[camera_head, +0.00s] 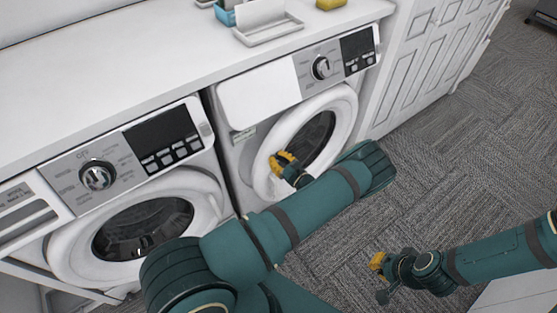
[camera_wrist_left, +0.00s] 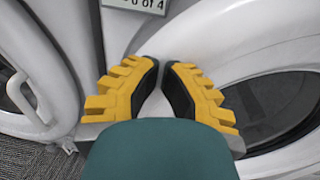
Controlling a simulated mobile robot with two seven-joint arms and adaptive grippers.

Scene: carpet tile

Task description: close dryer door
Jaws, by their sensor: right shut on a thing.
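Two white front-loading machines stand side by side, and I cannot tell which is the dryer. The right machine's round door (camera_head: 339,104) is white with dark glass and seems slightly ajar. The left machine's door (camera_head: 70,256) also seems ajar; its edge and handle (camera_wrist_left: 32,98) show in the left wrist view. My left gripper (camera_head: 281,163) is at the left rim of the right door, its yellow fingertips (camera_wrist_left: 161,66) close together with a narrow gap. Contact is unclear. My right gripper (camera_head: 375,262) is shut over the carpet; what it holds cannot be made out.
A white counter (camera_head: 120,55) runs above the machines, with a white tray (camera_head: 268,33), a blue holder (camera_head: 226,14) and a yellow item (camera_head: 330,4) on it. White cabinets (camera_head: 425,60) stand at the right. The grey carpet (camera_head: 440,160) is clear in front.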

